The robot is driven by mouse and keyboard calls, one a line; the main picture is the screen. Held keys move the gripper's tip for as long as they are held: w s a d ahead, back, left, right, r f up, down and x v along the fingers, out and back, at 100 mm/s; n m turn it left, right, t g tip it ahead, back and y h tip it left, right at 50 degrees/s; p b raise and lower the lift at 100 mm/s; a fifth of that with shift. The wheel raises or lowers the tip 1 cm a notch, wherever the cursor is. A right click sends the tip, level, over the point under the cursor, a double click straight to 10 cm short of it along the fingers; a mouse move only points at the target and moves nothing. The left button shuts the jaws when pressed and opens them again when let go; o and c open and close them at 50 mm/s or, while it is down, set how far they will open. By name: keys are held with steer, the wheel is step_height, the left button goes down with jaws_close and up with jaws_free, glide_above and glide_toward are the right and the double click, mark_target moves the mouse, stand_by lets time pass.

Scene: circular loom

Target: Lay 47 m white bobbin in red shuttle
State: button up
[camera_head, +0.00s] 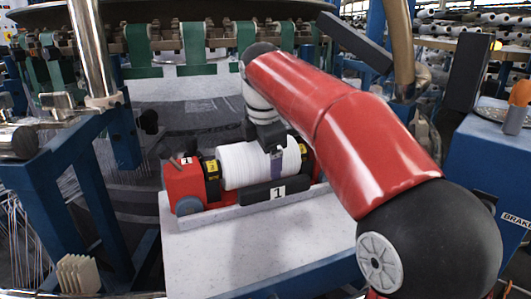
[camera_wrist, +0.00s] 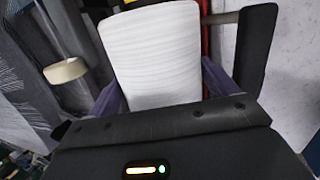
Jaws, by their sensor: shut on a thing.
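The white bobbin (camera_head: 240,166) lies level, lengthwise between the two ends of the red shuttle (camera_head: 184,181), which is marked 1. My gripper (camera_head: 277,163) comes down over the bobbin toward its right end and is shut on it. In the wrist view the white bobbin (camera_wrist: 152,55) fills the space between the two purple-padded fingers of my gripper (camera_wrist: 162,90). A yellow-and-black fitting (camera_head: 212,169) sits at the bobbin's left end. The bobbin's underside is hidden, so I cannot tell whether it rests fully on the shuttle. No length marking is readable.
The shuttle sits on a pale speckled ledge (camera_head: 225,252) with a number 1 plate (camera_head: 278,192) in front. Blue frame posts (camera_head: 88,195) stand at left. The loom ring with green straps (camera_head: 196,43) is behind. A blue brake box (camera_head: 493,165) is at right.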

steer(key=shift+f, duration=0.2)
stand_by(0.6)
steer(key=o, duration=1.9)
steer(key=shift+f, duration=0.1)
steer(key=shift+p+v, duration=1.15)
steer(key=shift+v, duration=2.85)
